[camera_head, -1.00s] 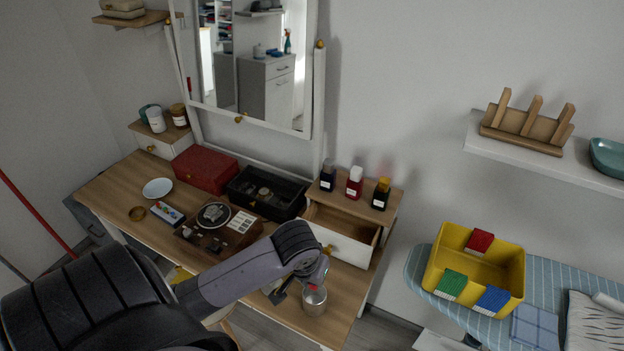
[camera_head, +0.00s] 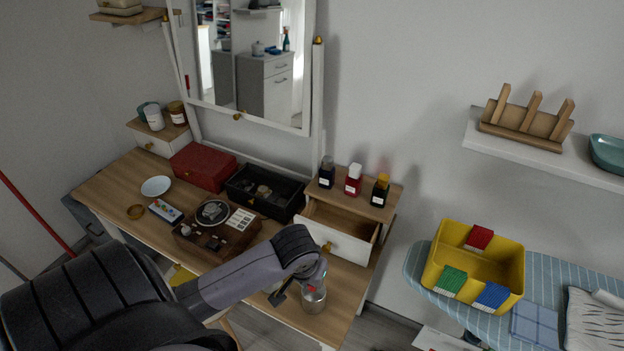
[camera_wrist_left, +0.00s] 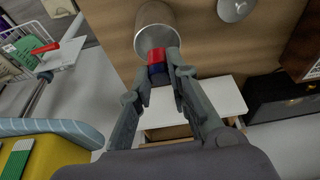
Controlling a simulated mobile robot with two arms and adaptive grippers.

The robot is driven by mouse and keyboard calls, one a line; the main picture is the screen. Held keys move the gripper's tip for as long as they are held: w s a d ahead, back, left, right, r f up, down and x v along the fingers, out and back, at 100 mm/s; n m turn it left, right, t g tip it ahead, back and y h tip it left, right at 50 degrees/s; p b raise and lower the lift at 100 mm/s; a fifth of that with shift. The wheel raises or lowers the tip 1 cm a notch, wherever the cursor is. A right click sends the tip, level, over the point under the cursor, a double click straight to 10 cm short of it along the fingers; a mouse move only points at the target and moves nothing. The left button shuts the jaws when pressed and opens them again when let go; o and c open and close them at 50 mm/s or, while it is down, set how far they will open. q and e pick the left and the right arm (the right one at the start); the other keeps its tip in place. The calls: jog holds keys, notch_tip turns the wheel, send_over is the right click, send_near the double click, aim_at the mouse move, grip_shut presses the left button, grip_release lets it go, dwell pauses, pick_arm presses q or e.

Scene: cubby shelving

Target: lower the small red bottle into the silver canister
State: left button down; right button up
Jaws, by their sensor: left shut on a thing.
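The silver canister (camera_head: 314,302) stands near the front edge of the wooden dressing table. It also shows at the top of the left wrist view (camera_wrist_left: 155,20). My left gripper (camera_wrist_left: 160,70) is shut on the small red bottle (camera_wrist_left: 156,56), which has a dark blue part between the fingertips. The bottle's red end overlaps the canister's mouth in the left wrist view; how deep it sits is unclear. In the head view my left gripper (camera_head: 299,288) is at the canister's upper left, with only a speck of red visible. My right gripper is out of view.
An open drawer (camera_head: 339,238) lies behind the canister, with several small bottles on the shelf above. A brown record player (camera_head: 217,231) and black tray (camera_head: 262,206) are to the left. A yellow bin (camera_head: 435,265) stands on the ironing board at right.

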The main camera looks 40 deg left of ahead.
aim_at(311, 287)
pick_arm(q)
jog(key=shift+f+b, duration=0.4)
jog(key=shift+f, duration=1.7)
jog(key=shift+s, duration=0.1)
jog(key=c, duration=1.4)
grip_release()
jog(key=shift+c, duration=0.2)
jog(key=a+v, duration=0.1)
jog(key=v, duration=1)
jog(key=shift+d+r, duration=0.45)
jog(key=shift+d, duration=0.05)
